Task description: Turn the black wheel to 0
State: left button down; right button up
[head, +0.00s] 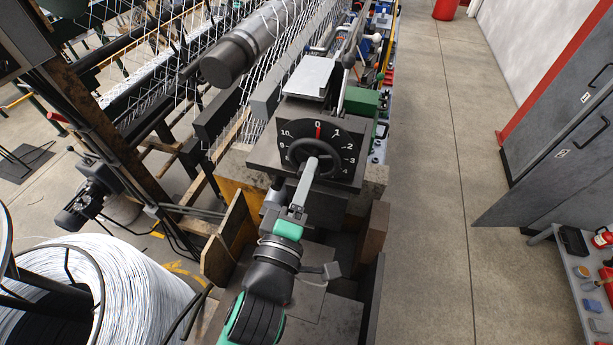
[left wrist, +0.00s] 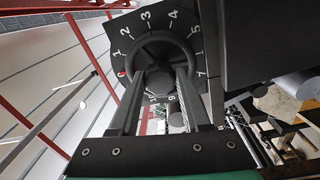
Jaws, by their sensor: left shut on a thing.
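The black wheel (head: 297,150) sits at the centre of a black dial plate (head: 345,141) with white numbers. In the head view a red mark stands just below the 0 at the top of the dial. In the left wrist view the wheel (left wrist: 165,42) lies between and beyond the two fingers of my left gripper (left wrist: 166,80). There the red mark is at the left of the dial (left wrist: 120,45). My right gripper is not in view.
The dial is on a grey machine box with a wire mesh (head: 300,38) and a dark roller (head: 240,55) behind. A white wire spool (head: 70,290) is at lower left. Grey cabinets (head: 560,140) stand at right beyond a clear floor strip (head: 440,180).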

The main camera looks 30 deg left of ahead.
pick_arm(q)
jog(key=shift+n, duration=0.3)
jog(key=shift+c, duration=1.9)
grip_release()
jog(key=s+d+p, duration=0.2)
jog(key=s+p, duration=0.3)
jog(key=s, duration=0.6)
jog(key=shift+s+f+p, duration=0.2)
jog(key=shift+s+p, duration=0.05)
jog(key=shift+p, duration=0.05)
